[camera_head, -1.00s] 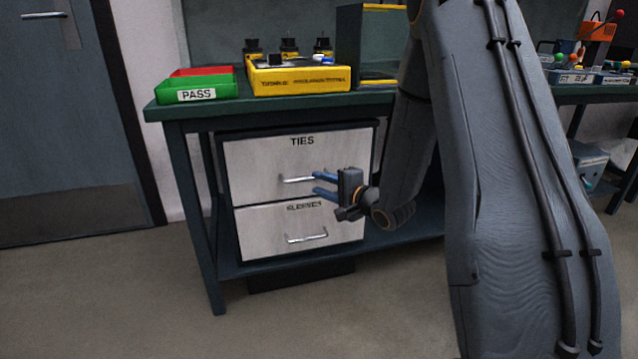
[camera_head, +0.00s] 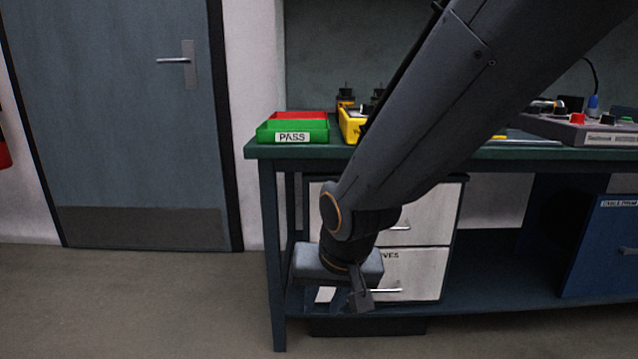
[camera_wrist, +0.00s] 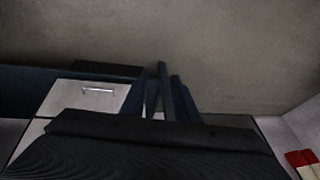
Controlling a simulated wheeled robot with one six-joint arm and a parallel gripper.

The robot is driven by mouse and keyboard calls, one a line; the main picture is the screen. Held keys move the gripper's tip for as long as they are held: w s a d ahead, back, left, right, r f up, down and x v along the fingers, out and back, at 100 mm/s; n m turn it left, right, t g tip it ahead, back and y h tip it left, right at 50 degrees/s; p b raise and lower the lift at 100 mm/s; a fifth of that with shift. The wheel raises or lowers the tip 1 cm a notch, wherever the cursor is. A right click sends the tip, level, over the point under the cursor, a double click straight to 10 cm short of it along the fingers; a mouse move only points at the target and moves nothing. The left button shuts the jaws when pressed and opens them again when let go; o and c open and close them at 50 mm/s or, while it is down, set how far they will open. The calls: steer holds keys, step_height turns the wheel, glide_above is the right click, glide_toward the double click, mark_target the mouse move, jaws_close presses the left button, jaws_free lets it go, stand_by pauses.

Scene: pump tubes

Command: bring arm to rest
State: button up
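My arm hangs across the middle of the head view, with my gripper (camera_head: 332,302) low in front of the drawer unit. In the wrist view my gripper (camera_wrist: 166,88) points at the floor and the fingers look dark. The drawer unit's upper drawer (camera_head: 432,219) and lower drawer (camera_head: 420,268) both look shut. My arm hides much of their fronts and part of the lower label.
A green workbench (camera_head: 262,152) carries a green PASS tray (camera_head: 292,130), a yellow fixture (camera_head: 352,125) and a grey device (camera_head: 590,132). A blue cabinet (camera_head: 605,245) stands under it at right. A bench leg (camera_head: 272,260) is close to my gripper. The floor (camera_head: 130,300) at left is clear.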

steer(key=s+a+r+n+g, duration=0.2)
steer(key=s+n+g, duration=0.3)
steer(key=s, duration=1.2)
steer(key=d+r+m+h+p, duration=0.1)
steer(key=d+r+m+p, duration=0.1)
steer(key=d+r+p, duration=0.8)
steer(key=d+r+m+h+p, duration=0.1)
steer(key=d+r+m+p, duration=0.2)
steer(key=d+r+p, duration=0.7)
step_height(320, 180, up, 6)
steer(key=p, duration=1.3)
steer(key=shift+d+m+t, duration=0.25)
steer(key=shift+m+t, duration=0.05)
steer(key=shift+t, duration=0.1)
